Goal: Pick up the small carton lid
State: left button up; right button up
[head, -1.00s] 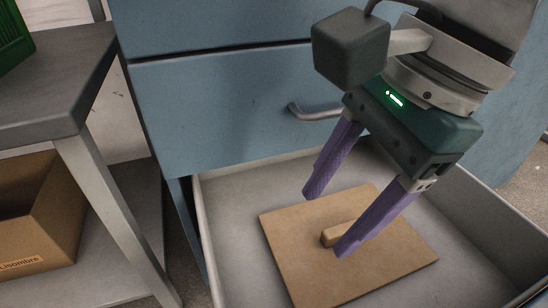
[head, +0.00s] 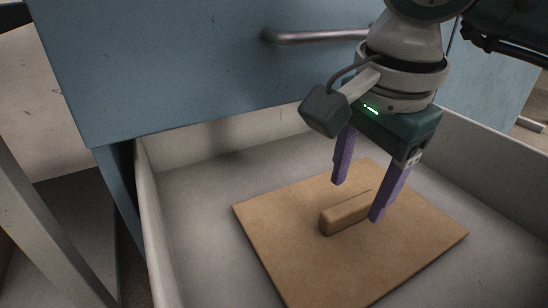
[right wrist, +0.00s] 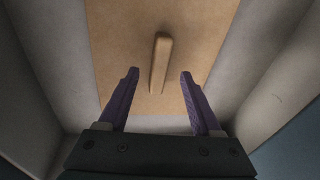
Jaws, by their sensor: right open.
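The small carton lid (head: 290,240) is a flat tan square panel with a raised bar handle (head: 340,216) across its middle. It lies flat in an open drawer; the right wrist view shows the lid (right wrist: 205,25) and its bar (right wrist: 160,60) too. My right gripper (head: 358,201) is open with two purple fingers and holds nothing. It points down over the lid, one finger on each side of the bar in the right wrist view (right wrist: 160,75). The near finger hides part of the bar in the head view. I cannot tell the fingertips' exact height. My left gripper is not in view.
The grey drawer (head: 190,215) has raised walls around the lid, with bare floor left of it. A blue cabinet front (head: 190,70) with a metal handle (head: 310,37) stands behind. A grey table leg (head: 45,230) is at the left.

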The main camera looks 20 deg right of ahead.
aim_at(354, 205)
notch_tip(354, 205, down, 3)
jog(key=shift+w+d+b, duration=0.1)
jog(key=shift+b, duration=0.65)
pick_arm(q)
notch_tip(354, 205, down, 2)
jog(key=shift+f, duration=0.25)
pick_arm(e)
jog(key=shift+r, duration=0.1)
grip_shut()
